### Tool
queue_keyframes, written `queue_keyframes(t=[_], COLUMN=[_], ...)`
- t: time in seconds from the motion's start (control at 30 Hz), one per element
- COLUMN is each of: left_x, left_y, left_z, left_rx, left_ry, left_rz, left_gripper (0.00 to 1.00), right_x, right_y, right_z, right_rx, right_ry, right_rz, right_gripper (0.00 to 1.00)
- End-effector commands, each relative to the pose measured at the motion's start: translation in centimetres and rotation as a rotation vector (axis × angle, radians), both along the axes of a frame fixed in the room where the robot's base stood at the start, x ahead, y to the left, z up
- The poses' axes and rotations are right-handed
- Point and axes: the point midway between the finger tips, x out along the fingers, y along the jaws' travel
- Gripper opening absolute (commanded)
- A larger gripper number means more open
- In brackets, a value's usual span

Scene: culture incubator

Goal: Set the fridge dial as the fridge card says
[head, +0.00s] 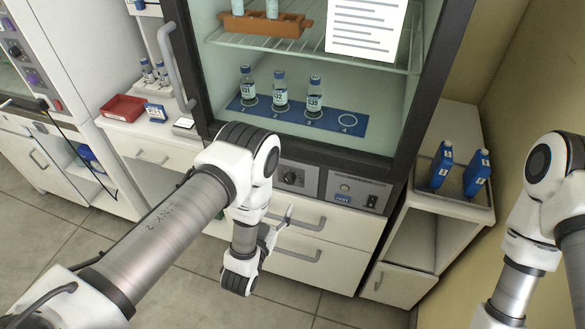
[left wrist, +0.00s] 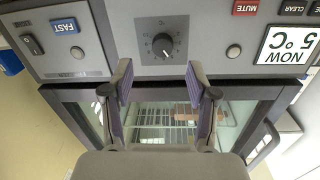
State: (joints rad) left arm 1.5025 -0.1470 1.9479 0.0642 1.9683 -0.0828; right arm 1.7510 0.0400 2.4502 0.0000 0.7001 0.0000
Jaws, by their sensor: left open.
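The fridge dial (head: 290,178) is a dark round knob on the grey panel under the glass front. In the left wrist view, which is upside down, the dial (left wrist: 163,45) has a ring of marks around it. My left gripper (left wrist: 159,75) is open, its two fingers apart and pointing toward the dial panel with nothing between them. In the head view my left gripper (head: 287,213) is partly hidden by its arm. A display (left wrist: 289,50) reads NOW 5 °C. A white sheet with printed lines (head: 366,28) is on the fridge front; its text is too small to read.
The panel also has a FAST button (left wrist: 64,26), a switch (left wrist: 32,44) and a MUTE button (left wrist: 245,7). Vials (head: 280,90) stand on a blue mat inside the fridge. Blue bottles (head: 476,172) are on the right cabinet. A red tray (head: 124,107) is at left.

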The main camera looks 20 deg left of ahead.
Motion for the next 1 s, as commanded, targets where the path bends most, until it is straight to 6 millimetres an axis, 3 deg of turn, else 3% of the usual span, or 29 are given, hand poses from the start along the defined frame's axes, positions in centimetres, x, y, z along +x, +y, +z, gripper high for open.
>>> queue_keyframes(t=[0.07,0.27,0.3,0.5,0.8,0.87,0.97,1.0], left_x=[0.5,3.0,3.9,7.2,7.9,7.9,7.9,7.9], left_y=[-0.3,-0.5,-0.6,-0.9,-0.9,-0.9,-0.9,-0.9], left_z=[0.7,-0.1,1.0,0.9,0.7,0.7,0.7,0.8], left_rx=[-0.002,-0.001,-0.003,-0.004,-0.002,-0.002,-0.002,-0.002], left_ry=[-0.049,-0.055,-0.054,-0.050,-0.047,-0.047,-0.047,-0.047], left_rz=[-0.003,-0.004,-0.003,-0.003,-0.003,-0.003,-0.003,-0.003], left_gripper=[0.59,0.59,0.59,0.59,0.59,0.41,0.05,0.00], right_x=[0.0,-0.1,-0.1,0.0,0.0,0.0,0.0,0.0], right_y=[0.0,0.0,0.0,0.0,0.0,0.0,0.0,0.0], right_z=[-0.4,-4.2,-2.7,-1.8,-1.8,-1.8,-1.8,-1.8], right_rx=[0.000,0.000,0.000,0.000,0.000,0.000,0.000,0.000], right_ry=[0.001,0.002,0.003,0.001,0.001,0.001,0.001,0.001], right_rz=[0.001,0.001,0.001,0.000,0.000,0.000,0.000,0.000], right_gripper=[0.59,0.59,0.59,0.59,0.59,0.59,0.59,0.59])
